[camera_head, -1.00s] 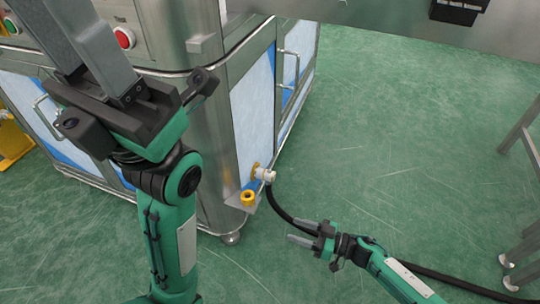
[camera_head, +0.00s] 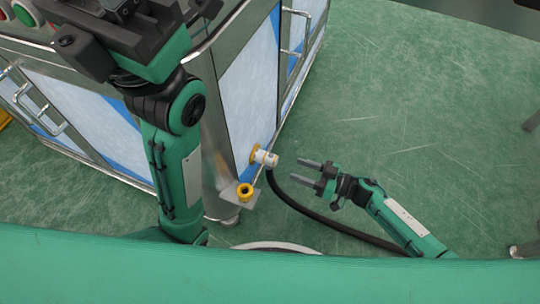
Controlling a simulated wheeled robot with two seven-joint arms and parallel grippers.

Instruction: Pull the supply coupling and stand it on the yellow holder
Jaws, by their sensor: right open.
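The supply coupling (camera_head: 267,158) is a short white cylinder seated on a yellow fitting (camera_head: 255,152) on the machine's side panel. A black hose (camera_head: 300,209) hangs from it and runs along the floor to the right. The yellow holder (camera_head: 245,191) is a small ring on a metal bracket just below the coupling, and it looks empty. My right gripper (camera_head: 304,170) is open and empty, just right of the coupling, its fingers pointing left towards it and apart from it. My left arm rises at the left; its gripper's fingertips are cut off by the top edge.
The steel machine cabinet (camera_head: 213,150) with pale blue panels and bar handles fills the left. Its caster (camera_head: 230,220) stands under the corner. Green floor (camera_head: 400,100) is clear to the right. Metal legs show at the right edge.

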